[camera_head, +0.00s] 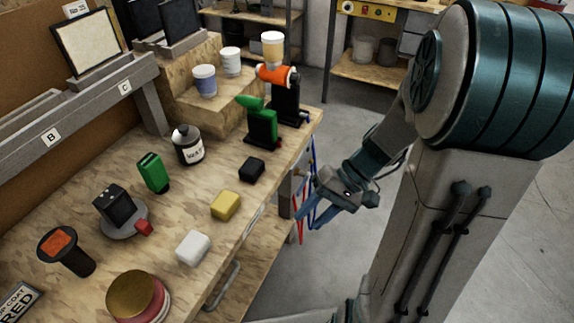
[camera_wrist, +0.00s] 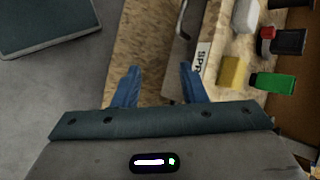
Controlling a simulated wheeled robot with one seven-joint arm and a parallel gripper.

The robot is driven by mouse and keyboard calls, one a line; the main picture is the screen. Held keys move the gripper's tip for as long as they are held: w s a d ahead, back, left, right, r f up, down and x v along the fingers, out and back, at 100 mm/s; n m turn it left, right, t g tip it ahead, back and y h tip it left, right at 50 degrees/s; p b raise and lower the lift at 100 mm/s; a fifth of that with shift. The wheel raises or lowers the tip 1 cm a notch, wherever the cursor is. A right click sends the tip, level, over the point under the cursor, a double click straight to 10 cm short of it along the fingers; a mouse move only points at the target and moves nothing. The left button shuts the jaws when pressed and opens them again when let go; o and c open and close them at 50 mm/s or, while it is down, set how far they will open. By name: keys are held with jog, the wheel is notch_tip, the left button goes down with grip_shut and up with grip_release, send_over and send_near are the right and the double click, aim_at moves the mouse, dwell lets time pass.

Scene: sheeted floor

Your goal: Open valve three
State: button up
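No valve marked three can be made out in either view. My gripper (camera_head: 312,205) is beside the right front edge of the bench, in the head view. Its two blue fingers are apart with nothing between them, as the wrist view (camera_wrist: 160,84) also shows. Thin red and blue lines (camera_head: 301,228) hang at the bench end just behind the fingers; what they belong to is unclear. Part of that area is hidden by my gripper.
Concrete floor (camera_head: 345,130) lies open beyond.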

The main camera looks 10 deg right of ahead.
jog(key=w+d+f+m+t+y+b, duration=0.3)
jog(key=w+d+f+t+y, duration=0.15)
jog(key=w+f+y, duration=0.2)
jog(key=m+t+b, duration=0.2)
jog(key=m+t, duration=0.1)
jog(key=t, duration=0.5)
send_near(302, 189)
jog(key=p+x, duration=0.1)
jog(key=x, duration=1.1)
jog(key=shift+w+a+f, duration=0.1)
grip_shut()
